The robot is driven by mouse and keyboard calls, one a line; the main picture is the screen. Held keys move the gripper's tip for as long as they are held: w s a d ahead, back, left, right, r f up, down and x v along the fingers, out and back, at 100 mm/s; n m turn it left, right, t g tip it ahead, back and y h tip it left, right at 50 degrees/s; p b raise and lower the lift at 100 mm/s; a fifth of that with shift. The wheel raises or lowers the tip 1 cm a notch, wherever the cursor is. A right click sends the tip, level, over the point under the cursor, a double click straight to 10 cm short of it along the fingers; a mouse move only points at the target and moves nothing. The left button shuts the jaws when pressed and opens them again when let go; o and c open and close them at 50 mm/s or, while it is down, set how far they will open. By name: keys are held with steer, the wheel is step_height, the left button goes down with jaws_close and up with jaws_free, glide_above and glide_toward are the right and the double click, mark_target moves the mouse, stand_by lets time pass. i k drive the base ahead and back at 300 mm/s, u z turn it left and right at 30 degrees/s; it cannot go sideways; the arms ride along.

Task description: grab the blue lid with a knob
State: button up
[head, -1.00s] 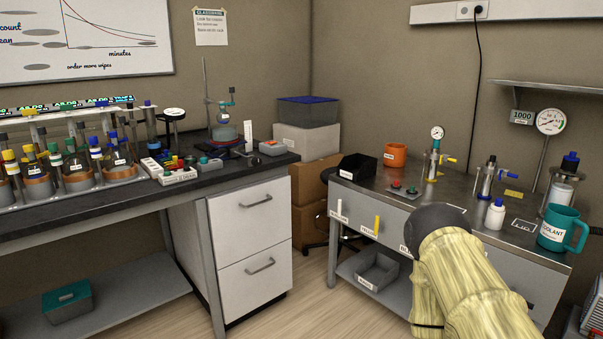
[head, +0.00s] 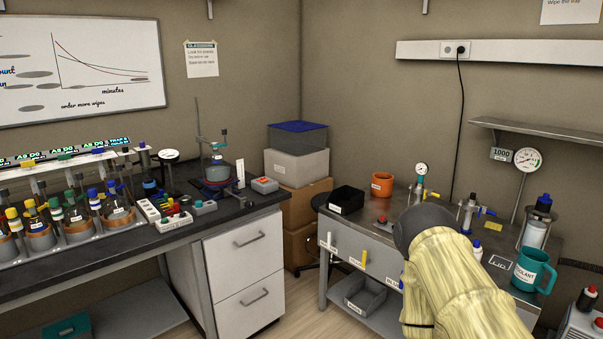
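A dark blue lid with a small knob-like top (head: 544,201) sits on a clear jar with pale contents (head: 535,235), at the right back of the metal bench. The jar stands upright behind the teal mug. My arm, in a pale yellow sleeve with a dark round end, reaches in from the bottom, left of the jar and apart from it in the picture. My gripper does not show; the arm hides whatever lies beyond its dark end.
The teal mug (head: 533,270) stands in front of the jar. A gauge on a post (head: 527,160) and a wall shelf (head: 545,135) are close behind. A valve fitting (head: 468,212) and partly hidden white bottle (head: 477,250) stand left. A black bin (head: 346,199) is farther left.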

mark_target(545, 198)
steer(key=z, duration=1.25)
